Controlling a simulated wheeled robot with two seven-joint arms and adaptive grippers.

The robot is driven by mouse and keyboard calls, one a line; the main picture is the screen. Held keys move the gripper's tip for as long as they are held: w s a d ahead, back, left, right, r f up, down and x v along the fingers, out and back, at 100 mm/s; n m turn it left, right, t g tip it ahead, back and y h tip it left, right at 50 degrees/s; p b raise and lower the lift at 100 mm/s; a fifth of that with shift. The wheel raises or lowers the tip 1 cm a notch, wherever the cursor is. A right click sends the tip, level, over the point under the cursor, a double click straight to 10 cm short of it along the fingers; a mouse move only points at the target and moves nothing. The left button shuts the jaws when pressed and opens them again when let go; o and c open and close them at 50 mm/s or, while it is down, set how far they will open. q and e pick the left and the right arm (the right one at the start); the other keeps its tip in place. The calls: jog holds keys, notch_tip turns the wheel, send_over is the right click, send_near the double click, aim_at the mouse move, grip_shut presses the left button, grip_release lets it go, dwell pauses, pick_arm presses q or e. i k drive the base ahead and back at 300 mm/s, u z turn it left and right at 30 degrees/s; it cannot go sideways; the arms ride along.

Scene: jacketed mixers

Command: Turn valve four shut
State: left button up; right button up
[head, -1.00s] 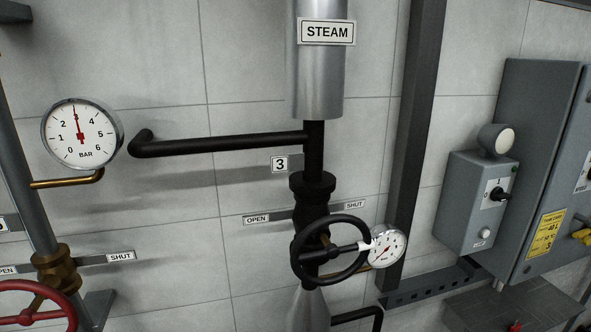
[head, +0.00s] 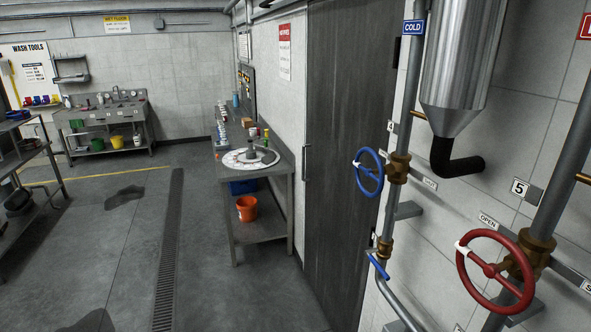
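A blue handwheel (head: 368,172) sits on a brass valve body (head: 398,168) on the grey pipe under the COLD sign (head: 413,27). A partly hidden plate (head: 391,126) beside that pipe seems to read 4. A SHUT plate (head: 430,184) is on the wall to the right of the valve. The wheel has a small white mark at its left rim. Any OPEN plate is hidden. Neither of my grippers is in view.
A red handwheel (head: 494,270) stands at the right, near the 5 plate (head: 519,187) and an OPEN plate (head: 488,220). A blue lever (head: 379,266) is below the blue wheel. A steel bench (head: 282,186) with an orange bucket (head: 247,208) stands left; the floor (head: 110,250) there is largely clear.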

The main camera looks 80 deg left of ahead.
aim_at(368, 172)
jog(key=u, duration=2.45)
jog(key=k, duration=0.45)
jog(key=z, duration=0.85)
jog(key=i, duration=1.15)
jog(key=u, duration=0.65)
